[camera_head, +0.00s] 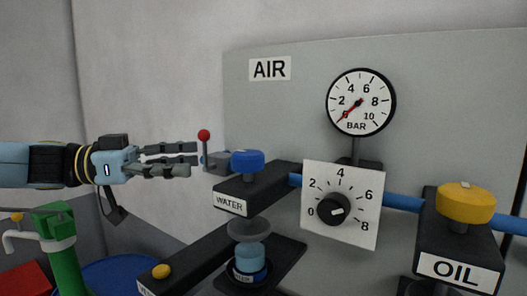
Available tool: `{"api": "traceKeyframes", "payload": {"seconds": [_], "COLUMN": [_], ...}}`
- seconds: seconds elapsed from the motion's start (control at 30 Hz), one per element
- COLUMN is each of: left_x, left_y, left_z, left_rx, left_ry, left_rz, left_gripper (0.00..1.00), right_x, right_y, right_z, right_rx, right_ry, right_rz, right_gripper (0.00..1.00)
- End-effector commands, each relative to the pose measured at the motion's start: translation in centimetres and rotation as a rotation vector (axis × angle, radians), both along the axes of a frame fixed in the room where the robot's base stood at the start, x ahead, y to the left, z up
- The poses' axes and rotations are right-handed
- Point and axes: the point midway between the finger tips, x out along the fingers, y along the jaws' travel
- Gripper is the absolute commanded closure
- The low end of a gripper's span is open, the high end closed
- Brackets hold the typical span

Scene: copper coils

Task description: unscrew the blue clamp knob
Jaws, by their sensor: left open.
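The blue clamp knob (247,161) sits on top of the black block labelled WATER (232,203), near the middle of the head view. My left gripper (194,160) comes in from the left. Its fingers are spread and point right towards the knob, with a gap between the fingertips and the knob. Nothing shows between the fingers. My right gripper is not in the picture.
A red-tipped lever (204,137) stands between my left fingertips and the knob. A yellow knob (466,203) tops the OIL block at right. A dial plate (342,205) and pressure gauge (361,102) are right of the knob. A green stand (62,262) is lower left.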

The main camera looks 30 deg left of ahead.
Motion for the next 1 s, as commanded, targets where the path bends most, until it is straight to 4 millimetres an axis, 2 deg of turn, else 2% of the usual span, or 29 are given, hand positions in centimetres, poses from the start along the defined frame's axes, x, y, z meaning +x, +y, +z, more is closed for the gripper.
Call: {"api": "traceKeyframes", "payload": {"seconds": [0.17, 0.37, 0.47, 0.63, 0.8, 1.0], "left_x": [0.2, 1.5, 2.0, 3.0, 4.1, 5.3], "left_y": [-0.4, -2.3, -3.1, -4.5, -6.0, -7.8], "left_z": [-0.1, -0.4, -0.1, 0.1, 0.4, 0.3], "left_rx": [-0.001, -0.003, -0.007, -0.005, -0.01, -0.008], "left_ry": [-0.002, -0.009, -0.008, -0.009, -0.009, -0.004], "left_rz": [-0.009, -0.006, -0.009, -0.005, -0.006, -0.005], "left_gripper": [0.22, 0.22, 0.22, 0.22, 0.22, 0.22], "right_x": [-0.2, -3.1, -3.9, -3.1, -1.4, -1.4], "right_y": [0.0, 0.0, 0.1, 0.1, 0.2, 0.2], "right_z": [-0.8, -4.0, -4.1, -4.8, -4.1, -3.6], "right_rx": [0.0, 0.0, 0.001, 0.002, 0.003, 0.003], "right_ry": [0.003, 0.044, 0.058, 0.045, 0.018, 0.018], "right_rz": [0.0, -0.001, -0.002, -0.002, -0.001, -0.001], "right_gripper": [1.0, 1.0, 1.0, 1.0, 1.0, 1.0]}}
